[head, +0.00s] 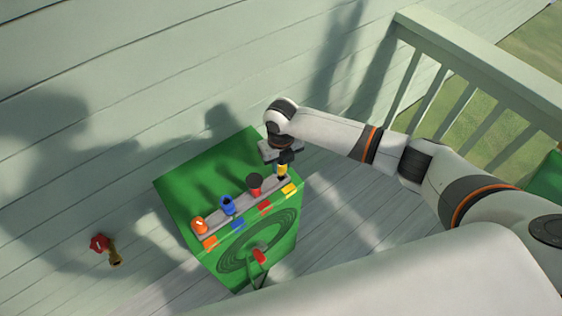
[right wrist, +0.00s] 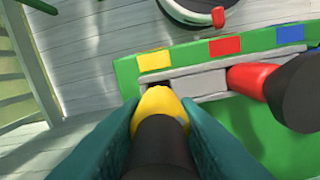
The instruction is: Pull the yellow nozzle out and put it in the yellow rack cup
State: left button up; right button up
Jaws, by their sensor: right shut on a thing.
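The yellow nozzle (head: 282,171), with a black body, is at the right end of the grey rack (head: 240,206) on the green hose box. My right gripper (head: 284,157) is shut on it from above. In the right wrist view the teal fingers (right wrist: 158,115) flank the nozzle's black and yellow body (right wrist: 160,102). A dark opening in the rack (right wrist: 158,88) shows by its yellow tip, beside a yellow label (right wrist: 154,60). I cannot tell whether the tip is inside the cup or just above it. My left gripper is not in view.
Red (head: 254,185), blue (head: 228,205) and orange (head: 199,226) nozzles stand along the rack. A hose reel with a red-tipped end (head: 259,256) is on the green box (head: 185,185). A red-handled tap (head: 99,243) is on the wall. A railing (head: 470,70) stands at the right.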

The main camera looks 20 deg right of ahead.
aim_at(281, 169)
jog(key=shift+f+b, duration=0.85)
jog(key=shift+f, duration=0.7)
jog(key=o, duration=1.1)
notch_tip(281, 169, up, 12)
jog(key=shift+r, duration=0.1)
